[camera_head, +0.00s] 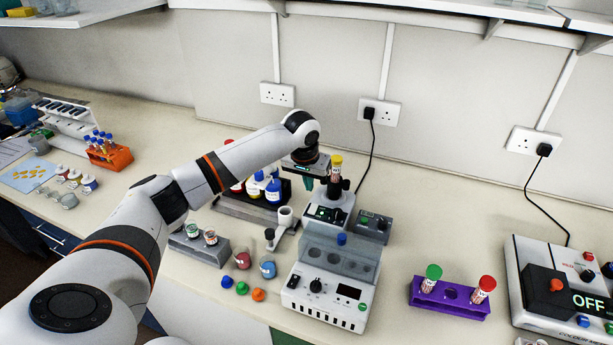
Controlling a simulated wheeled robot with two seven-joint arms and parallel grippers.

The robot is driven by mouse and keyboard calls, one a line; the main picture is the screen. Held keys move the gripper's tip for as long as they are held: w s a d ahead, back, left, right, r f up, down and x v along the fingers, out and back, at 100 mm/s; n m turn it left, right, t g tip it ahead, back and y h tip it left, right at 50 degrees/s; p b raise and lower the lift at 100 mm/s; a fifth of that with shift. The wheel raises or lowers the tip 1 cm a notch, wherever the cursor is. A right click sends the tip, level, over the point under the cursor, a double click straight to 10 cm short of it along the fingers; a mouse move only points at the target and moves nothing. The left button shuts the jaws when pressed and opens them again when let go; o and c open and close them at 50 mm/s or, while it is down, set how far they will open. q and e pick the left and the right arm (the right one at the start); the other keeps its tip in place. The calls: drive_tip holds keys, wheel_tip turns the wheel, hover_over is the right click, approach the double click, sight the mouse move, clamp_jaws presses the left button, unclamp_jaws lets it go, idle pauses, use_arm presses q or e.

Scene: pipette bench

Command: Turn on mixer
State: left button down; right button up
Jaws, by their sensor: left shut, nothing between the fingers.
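The mixer (340,213) looks to be the small white unit with a dark top at the middle of the bench, in the head view. A yellow-capped tube (336,166) stands upright at its top. Its front panel has a small green-lit part, and I cannot tell whether its switch is on or off. My left gripper (307,183) is shut and empty, just left of the mixer's top, above its front panel. Its fingertips are small and partly blurred here, and I cannot tell whether they touch the mixer. My right gripper is out of view.
A white block unit with a clear cover (325,300) stands in front of the mixer. A small grey box (372,227) is to its right, bottles (273,190) behind my arm. A purple rack (447,301) and a box reading OFF (587,301) stand at right.

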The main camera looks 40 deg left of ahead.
use_arm(q)
drive_tip(key=v, duration=0.4)
drive_tip(key=shift+s+d+b, duration=0.15)
drive_tip(key=shift+s+b, duration=0.25)
drive_tip(key=shift+s, duration=0.05)
